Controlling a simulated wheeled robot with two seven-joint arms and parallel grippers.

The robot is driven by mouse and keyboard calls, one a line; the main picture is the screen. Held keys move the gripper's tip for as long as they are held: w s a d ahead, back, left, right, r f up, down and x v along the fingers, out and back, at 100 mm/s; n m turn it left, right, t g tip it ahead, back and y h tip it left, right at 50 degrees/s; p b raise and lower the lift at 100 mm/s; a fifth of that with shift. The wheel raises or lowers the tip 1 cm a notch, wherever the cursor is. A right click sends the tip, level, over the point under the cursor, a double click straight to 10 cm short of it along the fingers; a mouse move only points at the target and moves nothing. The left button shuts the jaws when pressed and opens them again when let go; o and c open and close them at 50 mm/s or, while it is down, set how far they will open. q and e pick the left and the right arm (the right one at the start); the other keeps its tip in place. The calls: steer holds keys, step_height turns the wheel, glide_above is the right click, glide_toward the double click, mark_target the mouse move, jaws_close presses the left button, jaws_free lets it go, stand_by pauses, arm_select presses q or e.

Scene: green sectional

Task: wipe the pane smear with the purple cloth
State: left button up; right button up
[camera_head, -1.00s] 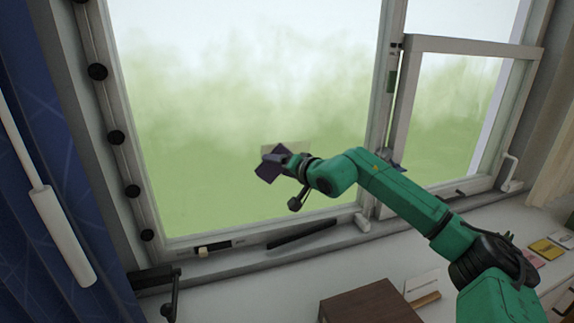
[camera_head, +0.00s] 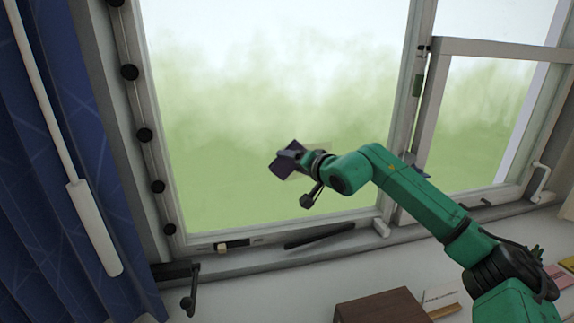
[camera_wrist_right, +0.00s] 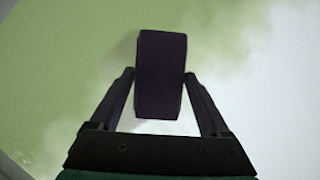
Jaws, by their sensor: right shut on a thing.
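The purple cloth (camera_head: 285,159) is a dark folded pad held up at the large window pane (camera_head: 240,110). My right gripper (camera_head: 304,158) is shut on it; the cloth also shows between the two fingers in the right wrist view (camera_wrist_right: 160,75). A faint beige-grey smear (camera_head: 326,148) shows on the pane behind the gripper, partly hidden by cloth and gripper. I cannot tell whether the cloth touches the glass. My left gripper is not in view.
The window frame's upright (camera_head: 408,80) stands right of the pane. A dark bar (camera_head: 320,235) lies along the sill. A brown box (camera_head: 378,306) sits on the white surface below. A blue curtain (camera_head: 50,200) hangs at the left.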

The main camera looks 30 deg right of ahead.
steer(key=shift+s+d+b, duration=1.75)
steer(key=shift+d+b, duration=0.95)
steer(key=shift+d, duration=3.85)
steer(key=s+a+b, duration=0.2)
steer(key=s+b, duration=0.6)
steer(key=b, duration=0.3)
steer(key=shift+s+a, duration=0.2)
steer(key=shift+s, duration=0.15)
